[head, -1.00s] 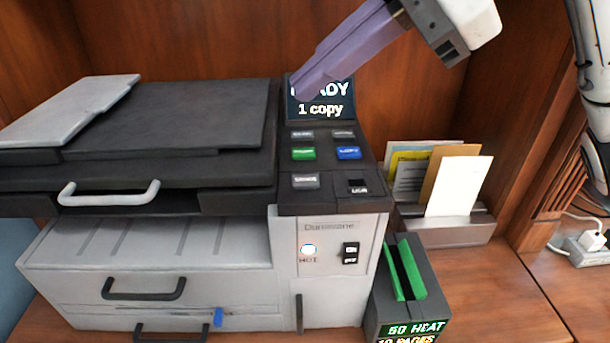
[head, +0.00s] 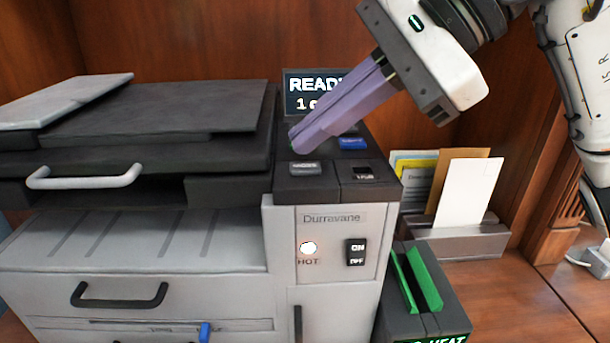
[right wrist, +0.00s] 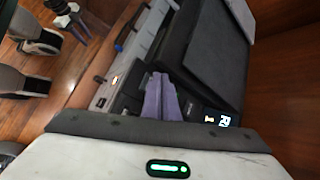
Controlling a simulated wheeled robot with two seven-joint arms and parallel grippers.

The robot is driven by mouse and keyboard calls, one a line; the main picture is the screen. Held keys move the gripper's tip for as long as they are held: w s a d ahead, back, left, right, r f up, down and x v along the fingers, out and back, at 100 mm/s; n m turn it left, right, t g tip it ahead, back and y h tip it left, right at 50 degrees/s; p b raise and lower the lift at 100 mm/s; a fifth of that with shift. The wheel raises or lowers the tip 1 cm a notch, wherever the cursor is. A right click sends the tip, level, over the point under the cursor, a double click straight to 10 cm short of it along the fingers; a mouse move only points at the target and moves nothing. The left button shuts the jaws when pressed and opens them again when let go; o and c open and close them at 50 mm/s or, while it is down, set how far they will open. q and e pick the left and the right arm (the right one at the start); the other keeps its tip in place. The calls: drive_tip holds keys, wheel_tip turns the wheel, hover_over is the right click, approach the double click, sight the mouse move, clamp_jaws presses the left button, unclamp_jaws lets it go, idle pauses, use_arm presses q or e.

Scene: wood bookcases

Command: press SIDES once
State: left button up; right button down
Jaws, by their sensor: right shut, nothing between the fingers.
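The copier's dark control panel (head: 325,190) carries several buttons; their small labels are blurred, so I cannot say for certain which one reads SIDES. A grey button (head: 305,168) at the panel's front left shows clear, and a blue button (head: 352,143) is partly covered. My right gripper (head: 303,140) is shut and empty, its purple fingers slanting down over the left column of buttons. Its tips hide the green button and cover others; I cannot tell whether they touch. The right wrist view also shows the fingers (right wrist: 161,85) over the panel.
The display (head: 305,88) reads READY, partly covered by the fingers. The scanner lid (head: 160,115) is left of the panel. An ON/OFF switch (head: 356,252) and a lit HOT lamp (head: 308,248) are on the front. A paper holder (head: 465,240) stands right.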

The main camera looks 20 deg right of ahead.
idle(0.7)
idle(0.9)
idle(0.3)
drive_tip(key=shift+f+b, duration=0.3)
drive_tip(key=shift+f, duration=0.1)
